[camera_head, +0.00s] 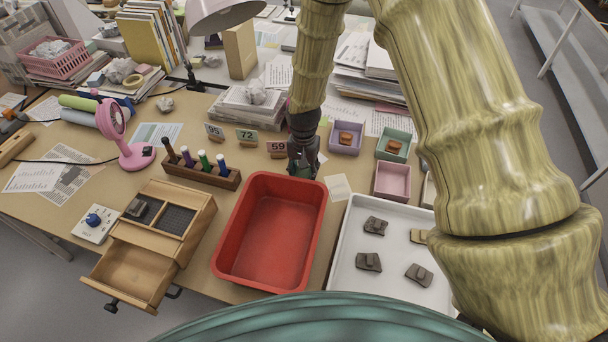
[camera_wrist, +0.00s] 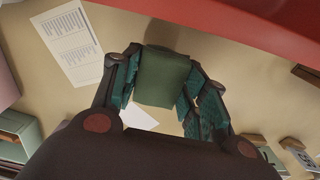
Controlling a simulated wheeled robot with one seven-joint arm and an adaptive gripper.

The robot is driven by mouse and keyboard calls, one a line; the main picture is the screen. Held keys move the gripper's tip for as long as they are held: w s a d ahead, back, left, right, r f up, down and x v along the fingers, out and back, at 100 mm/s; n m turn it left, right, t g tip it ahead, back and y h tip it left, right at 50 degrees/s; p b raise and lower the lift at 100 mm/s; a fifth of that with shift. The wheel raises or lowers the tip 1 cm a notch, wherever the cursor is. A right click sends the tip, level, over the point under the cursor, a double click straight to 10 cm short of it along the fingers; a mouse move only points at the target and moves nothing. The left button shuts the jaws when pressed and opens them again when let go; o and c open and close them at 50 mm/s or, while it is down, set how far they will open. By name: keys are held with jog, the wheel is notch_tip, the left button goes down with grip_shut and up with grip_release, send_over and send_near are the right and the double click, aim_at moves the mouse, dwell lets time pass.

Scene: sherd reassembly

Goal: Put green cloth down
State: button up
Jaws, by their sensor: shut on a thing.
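The green cloth (camera_wrist: 163,77) is a folded dark green piece between my gripper's fingers in the wrist view. My gripper (camera_wrist: 160,95) is shut on it. In the head view my gripper (camera_head: 303,168) points down just behind the far right corner of the red tub (camera_head: 222,240), beside the numbered cards. The cloth is mostly hidden by my gripper there. In the wrist view bare tabletop lies around the cloth. I cannot tell whether the cloth touches the table.
The red tub is empty. A white tray (camera_head: 338,279) with several sherds is at the right. Small pink and green boxes (camera_head: 394,145) stand behind it. A wooden marker holder (camera_head: 200,172) and an open-drawer wooden box (camera_head: 133,272) are at the left.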

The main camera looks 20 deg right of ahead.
aim_at(303, 172)
jog(key=shift+f, duration=1.05)
jog(key=shift+f, duration=0.15)
jog(key=o, duration=1.3)
jog(key=shift+r+b, duration=1.1)
jog(key=shift+r, duration=5.05)
